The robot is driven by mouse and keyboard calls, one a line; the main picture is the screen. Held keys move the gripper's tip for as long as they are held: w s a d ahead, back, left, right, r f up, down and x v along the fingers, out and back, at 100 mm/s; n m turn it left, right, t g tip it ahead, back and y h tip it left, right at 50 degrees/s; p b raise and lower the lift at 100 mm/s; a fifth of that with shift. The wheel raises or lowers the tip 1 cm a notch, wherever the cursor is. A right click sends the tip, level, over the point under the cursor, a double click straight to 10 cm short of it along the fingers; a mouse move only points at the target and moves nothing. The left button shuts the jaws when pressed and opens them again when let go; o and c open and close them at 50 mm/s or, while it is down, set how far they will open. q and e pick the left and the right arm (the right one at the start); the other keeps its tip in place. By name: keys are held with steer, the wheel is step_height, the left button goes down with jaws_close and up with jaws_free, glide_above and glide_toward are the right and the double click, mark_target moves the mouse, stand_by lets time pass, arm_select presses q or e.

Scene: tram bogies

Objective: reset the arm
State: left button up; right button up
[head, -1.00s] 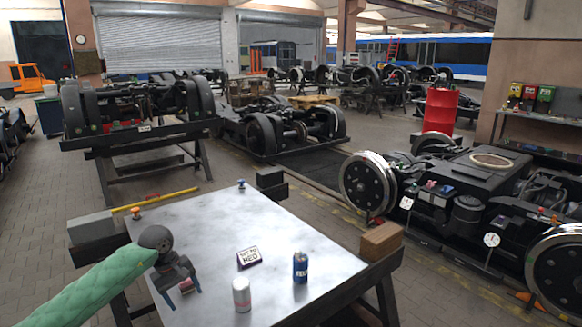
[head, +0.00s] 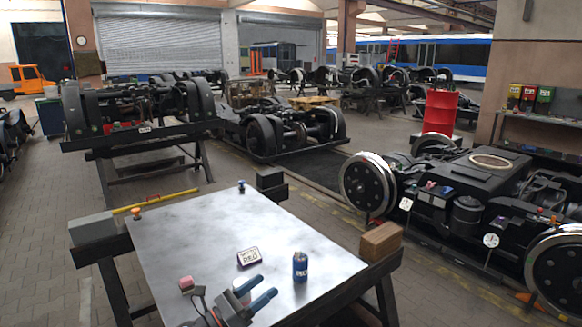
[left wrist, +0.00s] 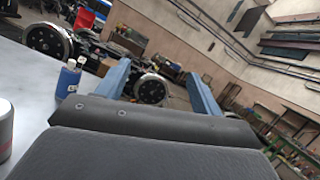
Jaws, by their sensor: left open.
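My left gripper (head: 268,287) is low at the front of the metal table in the head view, its two blue fingers pointing up and right. It is open with nothing between the fingers, which also show apart in the left wrist view (left wrist: 158,72). A white can (head: 241,283) is partly hidden by the gripper; I cannot tell whether they touch. My right gripper is not in view.
The table (head: 190,240) also holds a small lettered box (head: 248,258), a pink-topped item (head: 186,284), an orange knob (head: 136,213) and a blue knob (head: 242,187). A wooden block (head: 381,241) sits at the right edge. A wheeled bogie (head: 470,205) stands beyond. The table's left middle is clear.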

arm_select(q)
steer(key=s+a+f+n+t+y, duration=0.2)
steer(key=s+a+f+n+y, duration=0.2)
steer(key=a+f+n+y, duration=0.75)
steer(key=s+a+n+t+y, duration=0.25)
steer(key=n+y, duration=0.45)
steer(key=n, duration=1.2)
steer(key=s+f+n+g+h, duration=0.1)
steer(key=s+f+n+g, duration=0.5)
steer(key=s, duration=0.7)
steer(key=s+f+n+g, duration=0.5)
steer(key=s+f+g, duration=0.3)
steer(key=s, duration=0.5)
steer(key=s+d+f+g, duration=0.1)
steer(key=s+d+f, duration=0.1)
steer(key=f, duration=1.4)
steer(key=s+d+f, duration=0.1)
steer(key=d+f, duration=0.1)
steer(key=f, duration=1.4)
steer(key=shift+s+d+f+g+h, duration=0.2)
steer(key=shift+s+d+g+h, duration=0.15)
steer(key=shift+s+d+h, duration=0.1)
